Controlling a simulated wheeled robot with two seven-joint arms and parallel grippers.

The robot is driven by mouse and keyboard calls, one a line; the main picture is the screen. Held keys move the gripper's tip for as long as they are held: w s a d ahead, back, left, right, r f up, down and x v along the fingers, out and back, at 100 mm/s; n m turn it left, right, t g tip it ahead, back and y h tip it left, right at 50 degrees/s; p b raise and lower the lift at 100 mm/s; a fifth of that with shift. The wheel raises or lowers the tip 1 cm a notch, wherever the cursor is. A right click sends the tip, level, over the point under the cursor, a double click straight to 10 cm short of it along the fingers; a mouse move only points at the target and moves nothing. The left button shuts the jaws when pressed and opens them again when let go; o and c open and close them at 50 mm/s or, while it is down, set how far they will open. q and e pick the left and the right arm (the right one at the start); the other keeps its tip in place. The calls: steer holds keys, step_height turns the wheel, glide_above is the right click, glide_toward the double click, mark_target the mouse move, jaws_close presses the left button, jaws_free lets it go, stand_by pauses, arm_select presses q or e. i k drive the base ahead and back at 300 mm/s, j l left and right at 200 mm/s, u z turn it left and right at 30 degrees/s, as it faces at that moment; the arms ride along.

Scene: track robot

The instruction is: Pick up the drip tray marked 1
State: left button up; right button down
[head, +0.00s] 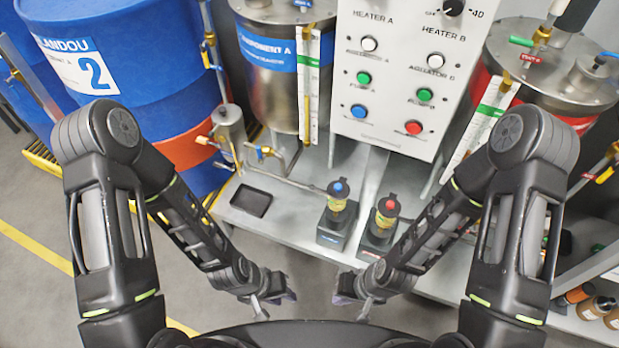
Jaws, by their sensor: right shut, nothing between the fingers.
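A small black rectangular drip tray (251,201) lies flat on the left part of the grey bench; I can read no number on it. A dark shape at the far right (565,243) may be another tray, partly hidden by my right arm. My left gripper (273,304) is low in front of the bench, below and apart from the black tray; its finger opening is unclear. My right gripper (355,303) is low in front of the bench, right of the left one, shut and empty.
Two small pumps, one with a blue knob (339,188) and one with a red knob (388,206), stand mid-bench. A control panel (405,65) and metal tanks (275,68) rise behind. A blue drum (120,60) stands left. Brown bottles (595,308) sit lower right.

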mark_target(253, 201)
steer(key=i+j+z, duration=0.1)
steer(key=j+z, duration=1.25)
steer(key=j, duration=0.2)
